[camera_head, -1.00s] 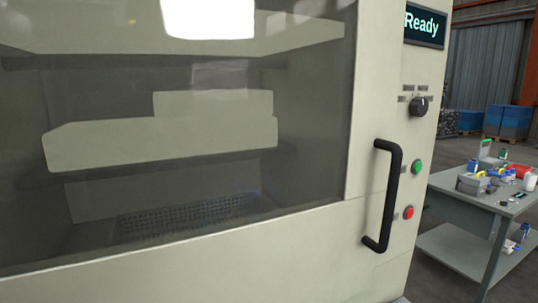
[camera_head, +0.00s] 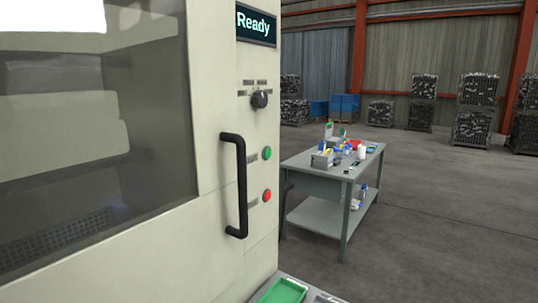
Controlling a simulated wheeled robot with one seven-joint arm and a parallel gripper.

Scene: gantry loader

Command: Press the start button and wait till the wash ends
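The washing machine's front panel (camera_head: 262,125) stands left of centre, with a display (camera_head: 255,24) that reads "Ready". Below it are a black knob (camera_head: 260,99), a green button (camera_head: 267,153) and a red button (camera_head: 267,195). Which button is the start button is not readable from the small labels. The door has a large window (camera_head: 80,120) and a long black vertical handle (camera_head: 241,185) just left of the buttons. The door looks shut. A mesh basket (camera_head: 50,245) shows dimly behind the glass. My gripper is not in view.
A grey table (camera_head: 318,183) with bottles and small items on it stands right of the machine. A green tray (camera_head: 283,291) shows at the bottom edge. Open floor (camera_head: 450,215) lies to the right, with stacked cages (camera_head: 470,110) and blue crates (camera_head: 345,106) at the back.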

